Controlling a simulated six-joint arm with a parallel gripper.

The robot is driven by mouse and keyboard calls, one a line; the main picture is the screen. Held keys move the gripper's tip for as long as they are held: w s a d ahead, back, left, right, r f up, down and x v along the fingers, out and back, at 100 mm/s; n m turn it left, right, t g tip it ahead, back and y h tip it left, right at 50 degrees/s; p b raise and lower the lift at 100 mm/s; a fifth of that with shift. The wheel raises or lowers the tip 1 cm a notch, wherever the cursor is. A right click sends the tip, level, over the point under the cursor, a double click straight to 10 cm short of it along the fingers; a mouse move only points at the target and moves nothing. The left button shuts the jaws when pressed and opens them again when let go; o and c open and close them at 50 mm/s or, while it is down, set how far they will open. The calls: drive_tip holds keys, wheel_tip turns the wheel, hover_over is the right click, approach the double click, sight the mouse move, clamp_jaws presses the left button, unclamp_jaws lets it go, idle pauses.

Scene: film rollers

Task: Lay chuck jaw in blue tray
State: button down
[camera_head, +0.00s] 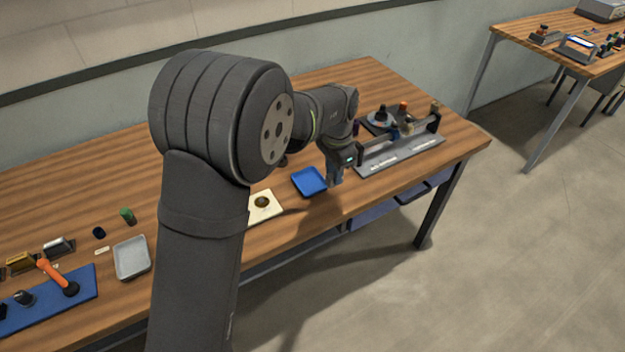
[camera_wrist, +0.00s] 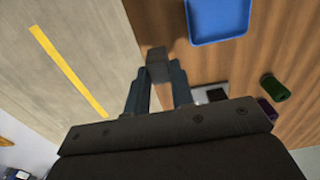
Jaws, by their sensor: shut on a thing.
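The chuck jaw, a small dark grey block (camera_wrist: 156,56), is held between the fingertips of my gripper (camera_wrist: 157,76) in the wrist view. The blue tray (camera_wrist: 218,32) lies on the wooden table at the top of that view, right of the block and apart from it. In the head view the blue tray (camera_head: 310,182) is near the table's front edge. My gripper (camera_head: 335,177) is just right of the tray there, by the front edge. The block is hard to make out in the head view.
A grey fixture (camera_head: 405,157) with a rail stands on the table, close right of my gripper. A cream plate (camera_head: 264,209) with a dark round piece lies left of the blue tray. A grey tray (camera_head: 131,260), a green cylinder (camera_head: 127,215) and a blue mat (camera_head: 85,285) are farther left.

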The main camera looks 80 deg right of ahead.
drive_tip(key=w+d+f, duration=0.1)
drive_tip(key=w, duration=0.1)
drive_tip(key=w+d+f, duration=0.1)
drive_tip(key=w, duration=0.1)
drive_tip(key=w+d+f, duration=0.1)
drive_tip(key=w+f, duration=0.1)
drive_tip(key=shift+w+d+f, duration=0.1)
drive_tip(key=shift+d, duration=0.15)
drive_tip(key=shift+f, duration=2.05)
drive_tip(key=shift+f, duration=0.2)
drive_tip(key=c, duration=1.3)
unclamp_jaws()
drive_tip(key=shift+o, duration=0.2)
drive_tip(key=shift+r, duration=0.15)
wheel_tip(320, 180, up, 12)
